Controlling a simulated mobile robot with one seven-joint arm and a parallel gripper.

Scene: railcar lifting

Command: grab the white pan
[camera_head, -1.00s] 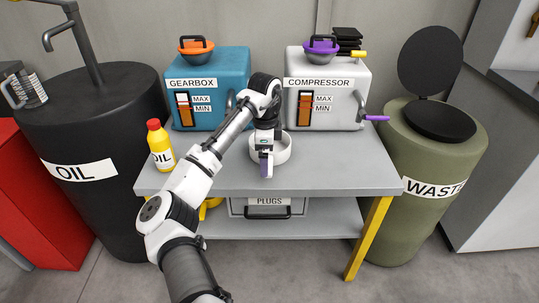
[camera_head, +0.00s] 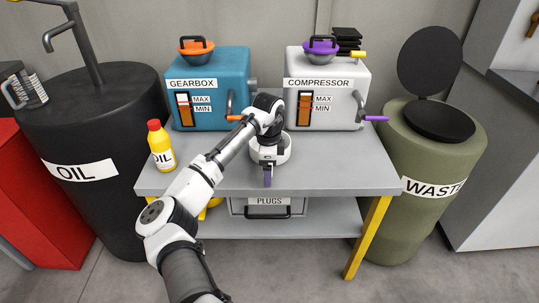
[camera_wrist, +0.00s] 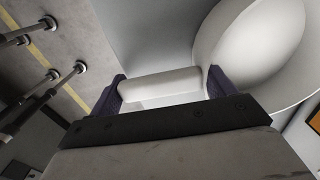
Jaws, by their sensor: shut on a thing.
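The white pan (camera_head: 284,155) is a round white dish on the grey table, in front of the gearbox and compressor units, partly hidden behind my wrist. In the wrist view the pan's bowl (camera_wrist: 262,40) fills the upper right, and its white handle (camera_wrist: 162,86) lies between the purple fingers. My gripper (camera_wrist: 164,88) is shut on this handle. In the head view my gripper (camera_head: 267,176) shows its purple finger at the front of the pan, and the handle is hidden there.
The grey table (camera_head: 340,180) is clear to the right of the pan. A yellow oil bottle (camera_head: 161,147) stands at its left. Behind are the blue gearbox (camera_head: 210,95) and white compressor (camera_head: 328,95). A black oil drum (camera_head: 100,200) and green waste bin (camera_head: 420,210) flank the table.

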